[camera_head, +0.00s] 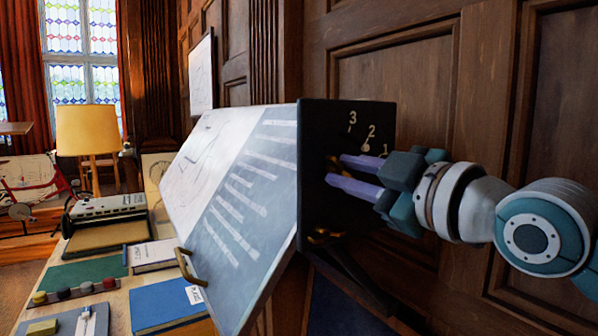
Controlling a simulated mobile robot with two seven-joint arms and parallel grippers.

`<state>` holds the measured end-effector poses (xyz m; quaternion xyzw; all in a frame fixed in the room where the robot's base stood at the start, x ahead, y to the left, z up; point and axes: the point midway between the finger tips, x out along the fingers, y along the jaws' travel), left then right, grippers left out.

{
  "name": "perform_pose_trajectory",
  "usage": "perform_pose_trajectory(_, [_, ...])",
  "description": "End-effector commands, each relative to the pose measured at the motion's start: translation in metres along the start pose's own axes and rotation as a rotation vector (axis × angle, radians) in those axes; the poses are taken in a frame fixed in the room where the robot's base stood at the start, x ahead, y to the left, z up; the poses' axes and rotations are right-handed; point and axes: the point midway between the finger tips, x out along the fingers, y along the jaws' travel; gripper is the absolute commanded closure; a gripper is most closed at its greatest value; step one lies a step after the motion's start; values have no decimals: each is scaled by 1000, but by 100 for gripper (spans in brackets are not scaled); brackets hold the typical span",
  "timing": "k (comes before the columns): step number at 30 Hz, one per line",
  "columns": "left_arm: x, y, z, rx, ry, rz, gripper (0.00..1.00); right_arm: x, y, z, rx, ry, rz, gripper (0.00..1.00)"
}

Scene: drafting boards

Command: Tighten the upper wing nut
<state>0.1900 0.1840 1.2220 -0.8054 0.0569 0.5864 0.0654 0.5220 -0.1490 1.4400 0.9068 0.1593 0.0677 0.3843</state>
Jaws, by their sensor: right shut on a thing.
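The dark side plate (347,115) of the tilted drafting board carries a dial marked 1, 2 and 3, with a small pointer (366,147). My right gripper (337,171) comes in from the right, with its two purple fingers pointing left at the plate just below the dial. It is shut on the upper wing nut, which the fingers mostly hide; only a bit of brass shows by the fingertips. The lower wing nut (325,236), also brass, sits lower on the plate, clear of the fingers. My left gripper is not in view.
The board (225,180) slopes up at the left of the plate. A desk holds a blue book (165,304), another book (152,254), a typewriter-like device (108,208) and a lamp (88,130). A dark bar (350,280) lies below the plate. Wood panelling stands close behind my right arm.

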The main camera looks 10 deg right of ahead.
Motion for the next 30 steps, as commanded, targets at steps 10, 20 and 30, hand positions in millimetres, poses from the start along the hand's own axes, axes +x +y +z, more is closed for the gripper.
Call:
perform_pose_trajectory(10, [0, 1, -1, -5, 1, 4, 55, 0, 0, 0, 0, 0, 0, 100])
perform_pose_trajectory(20, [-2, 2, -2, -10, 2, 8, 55, 0, 0, 0, 50, -1, -1, 100])
perform_pose_trajectory(30, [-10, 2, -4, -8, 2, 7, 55, 0, 0, -1, 289, -1, -1, 100])
